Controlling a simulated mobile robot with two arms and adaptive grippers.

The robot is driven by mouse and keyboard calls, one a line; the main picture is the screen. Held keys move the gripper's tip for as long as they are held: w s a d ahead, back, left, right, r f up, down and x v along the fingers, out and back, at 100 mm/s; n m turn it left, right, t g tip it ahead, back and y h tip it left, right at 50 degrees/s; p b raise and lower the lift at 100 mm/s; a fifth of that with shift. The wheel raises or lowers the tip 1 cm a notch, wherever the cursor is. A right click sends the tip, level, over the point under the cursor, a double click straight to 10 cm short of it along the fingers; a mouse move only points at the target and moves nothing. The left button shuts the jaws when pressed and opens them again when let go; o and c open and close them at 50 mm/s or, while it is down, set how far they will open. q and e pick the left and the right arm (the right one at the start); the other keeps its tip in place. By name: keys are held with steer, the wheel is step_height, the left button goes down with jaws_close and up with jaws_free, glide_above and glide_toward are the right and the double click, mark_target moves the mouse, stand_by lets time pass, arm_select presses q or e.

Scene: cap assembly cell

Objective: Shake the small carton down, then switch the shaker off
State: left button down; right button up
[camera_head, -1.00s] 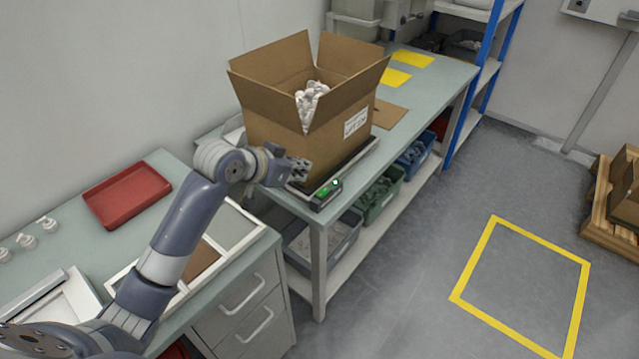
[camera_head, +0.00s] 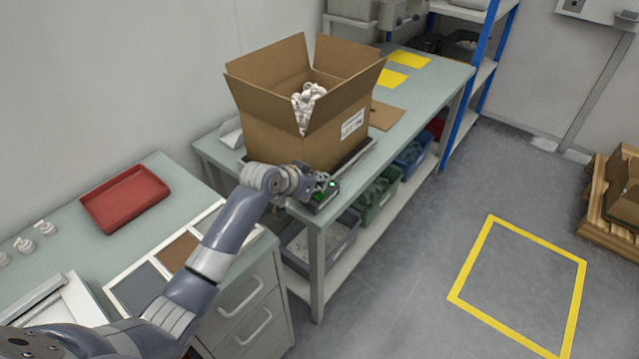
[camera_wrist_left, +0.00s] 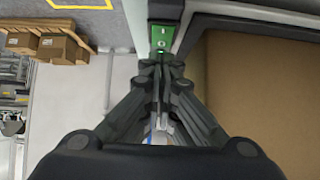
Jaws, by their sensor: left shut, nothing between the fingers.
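The small carton (camera_head: 290,135) stands upright with its flaps open on the shaker (camera_head: 358,156), at the near end of the far bench. White caps (camera_head: 306,99) show inside it, through the notch in its front. The shaker's green switch box (camera_head: 321,199) sits at the platform's front corner. In the left wrist view, the switch box (camera_wrist_left: 164,33) shows a lit green spot. My left gripper (camera_head: 324,184) is shut and empty, its fingertips right at the switch box. I cannot tell whether they touch it. My right gripper is not in view.
A red tray (camera_head: 125,198) and several white pump caps (camera_head: 45,228) are on the near bench at left. Bins (camera_head: 376,196) stand on the shelf under the far bench. Yellow sheets (camera_head: 390,77) lie farther back. A yellow outlined floor area (camera_head: 470,261) is empty.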

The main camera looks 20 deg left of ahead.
arm_select(q)
steer(key=shift+f, duration=0.45)
steer(key=shift+w+f, duration=0.2)
steer(key=shift+f, duration=0.05)
steer(key=shift+s+a+p, duration=0.1)
steer(key=shift+s+p, duration=0.5)
steer(key=shift+p, duration=0.15)
steer(key=shift+s+a+f, duration=0.1)
steer(key=shift+s, duration=0.1)
